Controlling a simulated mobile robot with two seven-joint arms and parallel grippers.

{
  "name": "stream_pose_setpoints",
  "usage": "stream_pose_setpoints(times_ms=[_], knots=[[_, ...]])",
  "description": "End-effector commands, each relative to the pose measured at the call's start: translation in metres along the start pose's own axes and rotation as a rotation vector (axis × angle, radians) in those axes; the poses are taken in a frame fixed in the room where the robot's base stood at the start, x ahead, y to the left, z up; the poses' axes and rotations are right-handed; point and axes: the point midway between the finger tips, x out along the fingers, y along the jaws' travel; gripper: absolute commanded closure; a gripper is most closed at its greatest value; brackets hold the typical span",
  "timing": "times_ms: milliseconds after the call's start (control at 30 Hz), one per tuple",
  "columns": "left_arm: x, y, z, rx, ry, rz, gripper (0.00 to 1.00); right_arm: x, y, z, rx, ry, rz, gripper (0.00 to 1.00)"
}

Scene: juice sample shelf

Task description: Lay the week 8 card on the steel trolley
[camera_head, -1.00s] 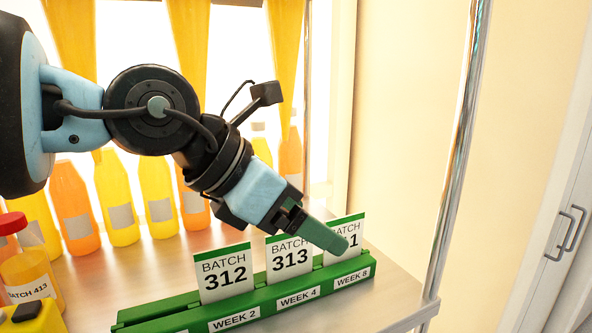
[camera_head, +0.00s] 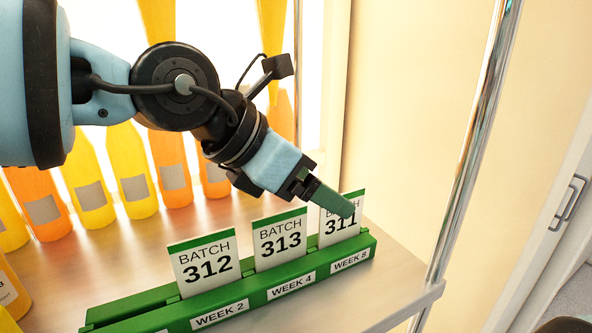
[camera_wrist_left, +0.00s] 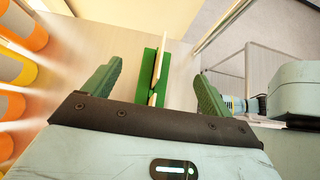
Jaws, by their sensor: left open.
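The week 8 card (camera_head: 341,228) is white with a green top edge and reads BATCH 311. It stands in the WEEK 8 place of the green rack (camera_head: 230,304), at the rack's right end. My left gripper (camera_head: 342,204) is at the card's upper part, and a green finger hides some of its print. In the left wrist view, the two fingers of the left gripper (camera_wrist_left: 159,74) are wide apart, with the rack and the thin card edges between them. I see no grip on the card. I cannot identify the steel trolley with certainty.
Cards BATCH 312 (camera_head: 206,263) and BATCH 313 (camera_head: 280,241) stand left in the same rack. Juice bottles (camera_head: 130,172) line the back. A chrome post (camera_head: 470,150) rises at the shelf's right corner. A pale metal-edged frame (camera_wrist_left: 257,63) shows in the left wrist view.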

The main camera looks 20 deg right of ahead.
Motion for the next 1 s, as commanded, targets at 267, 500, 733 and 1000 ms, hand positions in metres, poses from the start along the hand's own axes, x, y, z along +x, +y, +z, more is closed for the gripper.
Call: stream_pose_setpoints(times_ms=[267,500,733,1000], knots=[[0.034,-0.001,-0.001,0.001,0.002,-0.001,0.15,0.001,0.001,-0.001,0.000,0.003,0.001,0.64],[0.050,0.000,0.000,0.001,0.000,0.001,0.15,0.001,0.001,-0.002,0.000,0.004,0.001,0.64],[0.053,0.000,0.000,0.001,0.000,0.001,0.15,0.001,0.001,-0.002,0.000,0.005,0.002,0.64],[0.053,0.000,0.000,0.001,0.000,0.001,0.32,0.001,0.001,-0.002,0.000,0.005,0.002,0.64]])
